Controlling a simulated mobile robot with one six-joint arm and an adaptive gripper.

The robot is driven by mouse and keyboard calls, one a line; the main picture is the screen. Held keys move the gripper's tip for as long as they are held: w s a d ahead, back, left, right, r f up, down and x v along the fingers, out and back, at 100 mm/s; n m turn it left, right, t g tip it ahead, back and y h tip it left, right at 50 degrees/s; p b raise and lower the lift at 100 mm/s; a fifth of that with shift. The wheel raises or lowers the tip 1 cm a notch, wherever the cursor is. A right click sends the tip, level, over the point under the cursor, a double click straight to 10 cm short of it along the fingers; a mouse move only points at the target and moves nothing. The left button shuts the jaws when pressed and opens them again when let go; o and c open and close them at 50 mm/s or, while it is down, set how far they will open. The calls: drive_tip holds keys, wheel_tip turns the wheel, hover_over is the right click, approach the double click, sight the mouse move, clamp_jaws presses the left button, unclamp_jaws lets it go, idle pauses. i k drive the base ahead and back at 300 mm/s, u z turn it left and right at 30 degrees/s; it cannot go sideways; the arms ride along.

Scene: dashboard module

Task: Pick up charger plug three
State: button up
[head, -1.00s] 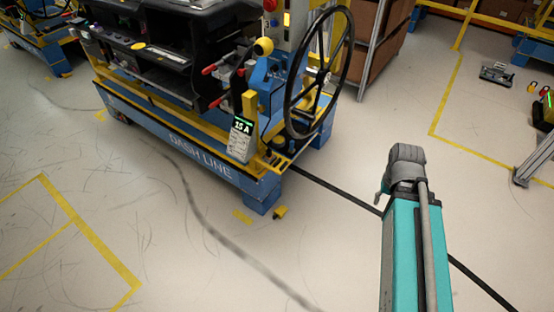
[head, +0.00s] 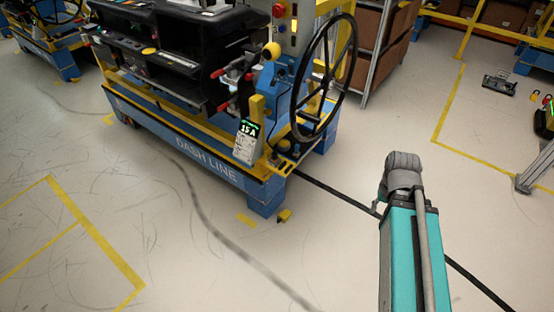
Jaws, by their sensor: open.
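I cannot pick out charger plug three in the head view; anything that small is not clear here. A black dashboard module (head: 178,55) is mounted on a blue and yellow cart (head: 190,143) marked DASH LINE. Several small items lie on the module, too small to name. My gripper is not in view. Only a teal and grey part of my own body shows at the lower right, in front of bare floor and apart from the cart.
A large black wheel (head: 325,77) stands at the cart's right end, near a tag reading 15 A (head: 247,140). A small yellow piece (head: 285,215) lies by the cart's corner. A shelf with brown boxes (head: 385,45) stands behind. The front floor is mostly clear.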

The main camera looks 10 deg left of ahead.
sight(275, 158)
drive_tip(key=u, duration=0.1)
drive_tip(key=i, duration=0.9)
drive_tip(key=z, duration=0.05)
